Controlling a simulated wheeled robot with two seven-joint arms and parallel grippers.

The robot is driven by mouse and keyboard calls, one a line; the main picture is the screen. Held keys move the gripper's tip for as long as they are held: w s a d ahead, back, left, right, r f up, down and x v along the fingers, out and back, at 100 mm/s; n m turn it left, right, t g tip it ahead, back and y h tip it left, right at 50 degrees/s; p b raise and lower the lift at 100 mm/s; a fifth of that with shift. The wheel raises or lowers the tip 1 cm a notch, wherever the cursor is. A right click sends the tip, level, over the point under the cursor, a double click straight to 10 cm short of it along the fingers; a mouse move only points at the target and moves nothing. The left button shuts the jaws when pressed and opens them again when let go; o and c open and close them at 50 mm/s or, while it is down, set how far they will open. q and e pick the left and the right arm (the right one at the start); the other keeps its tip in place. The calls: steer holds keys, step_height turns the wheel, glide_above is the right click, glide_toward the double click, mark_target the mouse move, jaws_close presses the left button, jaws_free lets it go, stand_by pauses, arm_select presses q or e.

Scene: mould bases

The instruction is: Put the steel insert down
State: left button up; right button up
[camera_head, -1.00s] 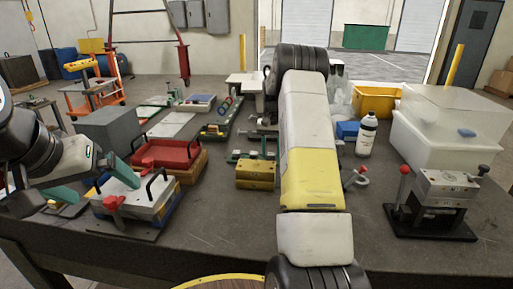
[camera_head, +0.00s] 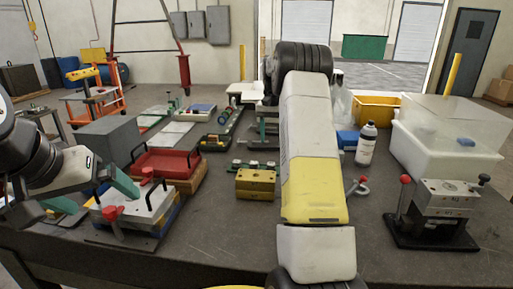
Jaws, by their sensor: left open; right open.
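My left gripper (camera_head: 98,198) is open over a mould base on the left. Its teal fingers are apart beside a pale steel plate (camera_head: 132,205) with black handles and red knobs. I cannot tell whether the fingers touch it. My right gripper (camera_head: 264,136) is open at the back middle, partly hidden behind my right arm. Its teal fingers are just above the table. I cannot tell for sure which piece is the steel insert; none shows clearly between the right fingers. A steel block (camera_head: 447,195) sits on a black fixture at the right.
A red tray (camera_head: 168,163) and a grey box (camera_head: 112,138) stand behind the left mould base. A yellow block (camera_head: 256,183) is in the middle. A bottle (camera_head: 366,144), a yellow bin (camera_head: 376,108) and a clear container (camera_head: 440,148) are at the right. The front table is clear.

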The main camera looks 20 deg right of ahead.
steer(key=s+a+r+n+t+y, duration=0.1)
steer(key=s+a+r+t, duration=0.1)
steer(key=s+a+r, duration=0.4)
steer(key=s+a+r+n+t, duration=0.15)
steer(key=s+a+r, duration=0.25)
steer(key=s+r, duration=0.4)
steer(key=s+a+f+n+t, duration=0.1)
steer(key=s+a, duration=0.2)
steer(key=s, duration=0.4)
steer(key=s+a+f+n, duration=0.1)
steer(key=s+a, duration=0.2)
steer(key=s, duration=0.5)
steer(key=s+a+f+n+t+y, duration=0.1)
steer(key=s+a, duration=0.2)
steer(key=s, duration=0.4)
steer(key=shift+s+a+f+t, duration=0.15)
steer(key=shift+s+f+t, duration=0.1)
steer(key=shift+t, duration=0.1)
